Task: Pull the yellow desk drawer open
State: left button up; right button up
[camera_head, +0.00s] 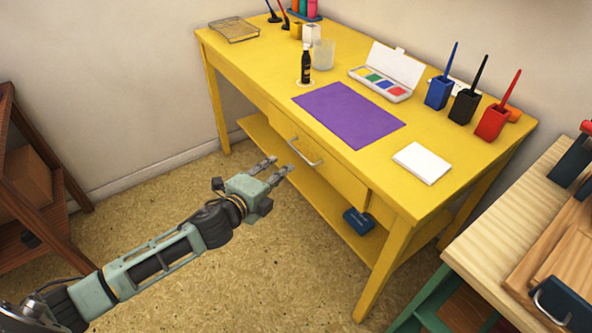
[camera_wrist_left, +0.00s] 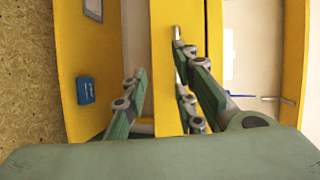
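The yellow desk (camera_head: 240,65) stands against the wall, with a yellow drawer (camera_head: 335,178) in its front that looks closed. A silver bar handle (camera_head: 304,151) is on the drawer front. My left gripper (camera_head: 282,167) is open just in front of and slightly below the handle, its two fingers pointing at the desk; no contact is visible. In the left wrist view, the spread fingers (camera_wrist_left: 157,55) straddle the yellow drawer front, and the right-hand finger may hide part of the handle. My right gripper is not in view.
A blue box (camera_head: 358,220) lies on the desk's lower shelf. A purple mat (camera_head: 348,114), paint box (camera_head: 388,88), dark bottle (camera_head: 306,66) and white pad (camera_head: 422,162) rest on the desktop. A wooden bench (camera_head: 492,225) stands at right. The floor before the desk is clear.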

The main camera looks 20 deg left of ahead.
pick_arm(q)
jog(key=w+d+m+b, duration=0.1)
jog(key=w+d, duration=0.2)
jog(key=w, duration=0.4)
jog(key=shift+w+r+h, duration=0.15)
jog(key=shift+r+h, duration=0.15)
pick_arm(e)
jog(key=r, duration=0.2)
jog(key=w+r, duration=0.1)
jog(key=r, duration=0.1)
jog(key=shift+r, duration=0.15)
pick_arm(q)
grip_shut()
